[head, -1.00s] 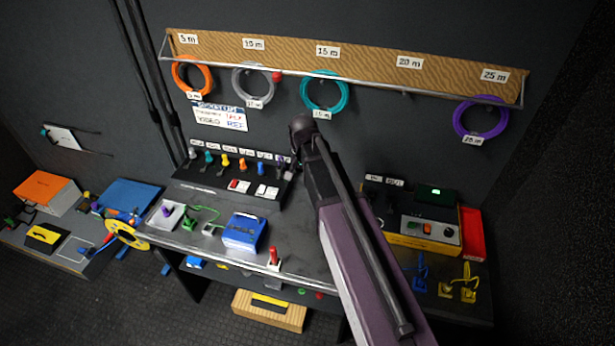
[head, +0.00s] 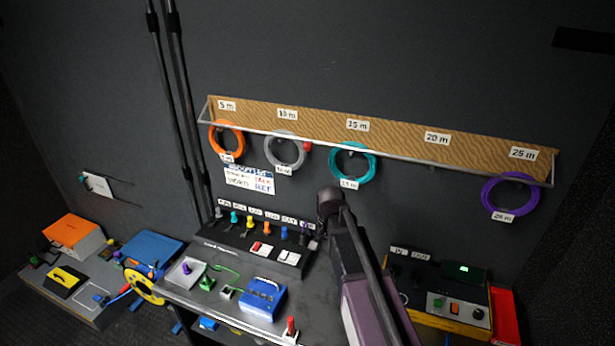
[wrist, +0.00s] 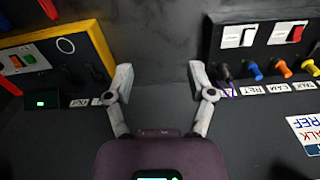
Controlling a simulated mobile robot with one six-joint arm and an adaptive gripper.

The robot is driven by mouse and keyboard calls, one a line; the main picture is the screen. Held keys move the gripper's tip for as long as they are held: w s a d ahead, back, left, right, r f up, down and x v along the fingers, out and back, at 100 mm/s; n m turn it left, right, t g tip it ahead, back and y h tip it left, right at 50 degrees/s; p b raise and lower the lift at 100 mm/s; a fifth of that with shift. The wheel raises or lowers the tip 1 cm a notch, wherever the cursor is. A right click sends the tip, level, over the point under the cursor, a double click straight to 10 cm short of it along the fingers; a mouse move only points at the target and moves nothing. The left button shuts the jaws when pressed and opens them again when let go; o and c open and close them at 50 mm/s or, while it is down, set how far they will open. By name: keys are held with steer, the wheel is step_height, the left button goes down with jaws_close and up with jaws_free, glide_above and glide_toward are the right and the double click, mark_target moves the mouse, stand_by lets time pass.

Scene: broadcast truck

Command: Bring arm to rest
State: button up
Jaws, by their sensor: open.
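My gripper (wrist: 162,78) is open and empty in the wrist view, its two grey fingers spread apart with the bare dark bench surface between and beyond them. In the head view my arm reaches up from the bottom edge, right of the middle. Its fingers are not seen there. In the wrist view the patch panel (wrist: 267,55) with coloured plugs lies to the right of the fingers. The yellow-edged tester box (wrist: 60,50) lies to their left. No contact with either shows.
Cable coils hang from a wall rail, among them a teal coil (head: 352,162) and a purple coil (head: 510,197). A blue box (head: 263,298) and a red-handled switch (head: 290,328) stand on the bench. A red tray (head: 505,315) is at far right.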

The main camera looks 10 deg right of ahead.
steer(key=s+d+f+n+b, duration=0.2)
steer(key=s+n, duration=0.1)
steer(key=s, duration=0.3)
steer(key=s+d+f+n+b, duration=0.2)
steer(key=s+f+n+b, duration=0.1)
steer(key=s, duration=0.4)
steer(key=shift+s, duration=0.15)
stand_by(0.4)
steer(key=shift+c, duration=0.9)
